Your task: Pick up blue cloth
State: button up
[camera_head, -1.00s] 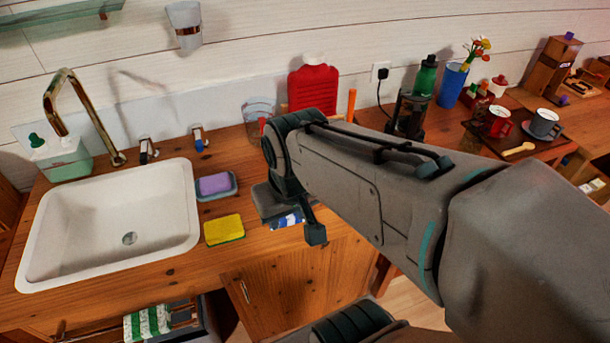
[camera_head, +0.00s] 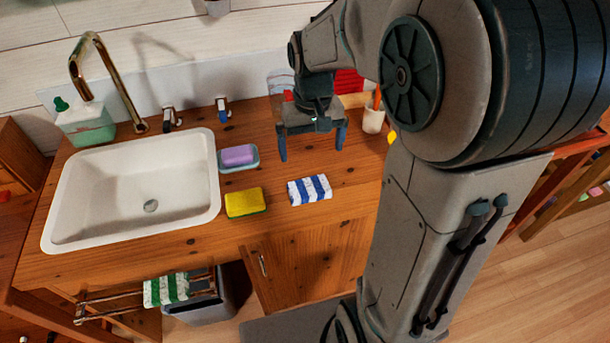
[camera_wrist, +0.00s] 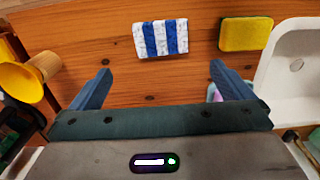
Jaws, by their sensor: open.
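The blue cloth (camera_head: 310,190) is blue-and-white striped and lies folded flat on the wooden counter, right of the yellow sponge. It also shows in the wrist view (camera_wrist: 160,39), beyond the fingertips and between their lines. My gripper (camera_head: 312,150) is above the counter, behind the cloth, with its fingers apart and nothing between them. Its two blue fingers show in the wrist view (camera_wrist: 160,80), spread wide. The gripper and the cloth are apart.
A yellow sponge (camera_head: 246,202) lies left of the cloth, with a purple soap in a dish (camera_head: 239,158) behind it. The white sink (camera_head: 135,190) is further left. A white cup (camera_head: 373,120) stands to the right. A green-striped towel (camera_head: 166,290) hangs below the counter.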

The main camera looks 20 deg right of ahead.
send_over(309, 186)
jog(key=f, duration=0.8)
jog(key=shift+s+d+f, duration=0.1)
jog(key=shift+s+f, duration=0.15)
jog(key=shift+s, duration=0.05)
jog(key=shift+w+f, duration=0.2)
jog(key=shift+f, duration=1.1)
jog(key=shift+w+f, duration=0.15)
jog(key=shift+f, duration=1.1)
jog(key=c, duration=0.6)
